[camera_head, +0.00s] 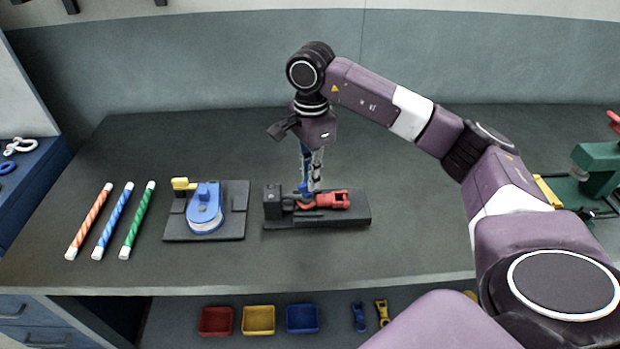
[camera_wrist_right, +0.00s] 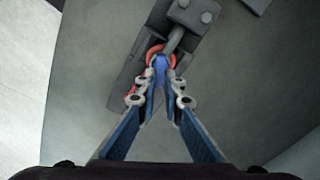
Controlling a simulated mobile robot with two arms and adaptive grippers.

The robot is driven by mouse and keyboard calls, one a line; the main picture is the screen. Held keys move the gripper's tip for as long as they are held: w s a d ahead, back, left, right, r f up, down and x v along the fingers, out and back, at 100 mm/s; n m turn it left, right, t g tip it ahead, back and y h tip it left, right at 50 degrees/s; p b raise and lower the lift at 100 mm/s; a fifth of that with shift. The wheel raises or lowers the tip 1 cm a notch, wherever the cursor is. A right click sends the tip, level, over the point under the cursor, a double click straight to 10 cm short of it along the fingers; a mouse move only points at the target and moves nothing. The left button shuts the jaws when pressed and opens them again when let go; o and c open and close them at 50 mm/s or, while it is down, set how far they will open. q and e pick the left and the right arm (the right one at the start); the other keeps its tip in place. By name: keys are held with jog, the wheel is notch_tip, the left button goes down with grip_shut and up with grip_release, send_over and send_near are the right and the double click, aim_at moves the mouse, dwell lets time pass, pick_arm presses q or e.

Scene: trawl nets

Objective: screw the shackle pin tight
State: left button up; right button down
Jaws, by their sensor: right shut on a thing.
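A red shackle (camera_head: 332,200) lies on a dark fixture plate (camera_head: 350,217) in the middle of the table. It also shows in the wrist view as a red curve (camera_wrist_right: 153,50), partly hidden by my fingers. The blue shackle pin (camera_head: 304,189) stands at the shackle's left part; its blue head (camera_wrist_right: 160,65) shows between my fingertips in the wrist view. My right gripper (camera_head: 310,182) points straight down and is shut on the pin. How deep the pin sits in the shackle is hidden. My left gripper is not in view.
Left of the fixture is a plate with a blue block (camera_head: 205,203) and a yellow piece. Orange, blue and green striped rods (camera_head: 112,222) lie further left. A green device (camera_head: 598,165) stands at the right. Coloured trays (camera_head: 258,320) are below the table's front edge. The table behind is clear.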

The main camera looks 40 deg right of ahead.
jog(key=m, duration=0.4)
jog(key=shift+s+m+b, duration=0.15)
jog(key=shift+m+b, duration=0.25)
jog(key=m, duration=0.5)
jog(key=shift+s+a+r+b, duration=0.1)
jog(key=shift+s+a+b, duration=0.05)
jog(key=shift+b, duration=0.15)
jog(key=m, duration=0.5)
jog(key=shift+a+m, duration=0.25)
jog(key=shift+m, duration=0.15)
jog(key=m, duration=0.5)
jog(key=shift+a+r, duration=0.1)
jog(key=shift+a, duration=0.15)
jog(key=m, duration=0.6)
jog(key=shift+a+r, duration=0.1)
jog(key=shift+a, duration=0.1)
jog(key=m, duration=0.2)
jog(key=m+p, duration=0.1)
jog(key=m, duration=0.2)
jog(key=shift+w+a, duration=0.1)
jog(key=shift+w, duration=0.3)
jog(key=m, duration=0.5)
jog(key=shift+w+p, duration=0.2)
jog(key=shift+p, duration=0.15)
jog(key=m, duration=0.3)
jog(key=m+p, duration=0.1)
jog(key=shift+w+m, duration=0.25)
jog(key=shift+m, duration=0.15)
